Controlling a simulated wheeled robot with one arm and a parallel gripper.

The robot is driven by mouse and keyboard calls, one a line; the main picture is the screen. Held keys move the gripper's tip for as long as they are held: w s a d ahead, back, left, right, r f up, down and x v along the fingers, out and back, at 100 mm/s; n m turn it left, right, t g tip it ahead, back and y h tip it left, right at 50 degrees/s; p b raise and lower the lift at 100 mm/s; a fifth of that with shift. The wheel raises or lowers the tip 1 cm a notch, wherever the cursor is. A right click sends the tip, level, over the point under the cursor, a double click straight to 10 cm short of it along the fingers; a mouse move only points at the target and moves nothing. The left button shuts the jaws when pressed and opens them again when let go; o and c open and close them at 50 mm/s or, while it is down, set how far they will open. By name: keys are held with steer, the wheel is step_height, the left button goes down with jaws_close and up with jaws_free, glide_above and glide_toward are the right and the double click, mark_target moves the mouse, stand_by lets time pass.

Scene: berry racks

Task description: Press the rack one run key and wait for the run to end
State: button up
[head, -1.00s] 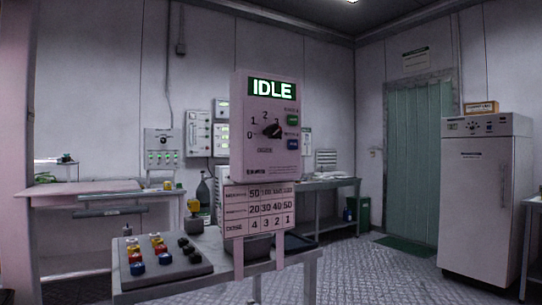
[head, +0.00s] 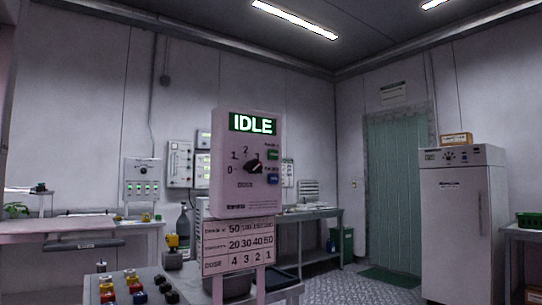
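A pale control box (head: 244,200) stands upright on posts in the middle of the head view. Its green display (head: 252,123) reads IDLE. Below it is a black dose dial (head: 254,167) with numbers around it; its exact setting is hard to read. A green key (head: 272,155) and a blue key (head: 272,179) sit at the right of the box face, with labels too small to read surely. A chart (head: 238,246) with a DOSE row of 4 3 2 1 hangs under the box. My gripper is not in view.
A bench (head: 185,283) with several coloured knobs stands below and left of the box. A yellow-topped device (head: 172,250) is behind it. A pale table (head: 60,230) is at left, a white cabinet (head: 462,225) at right. Floor is open before the green door (head: 395,195).

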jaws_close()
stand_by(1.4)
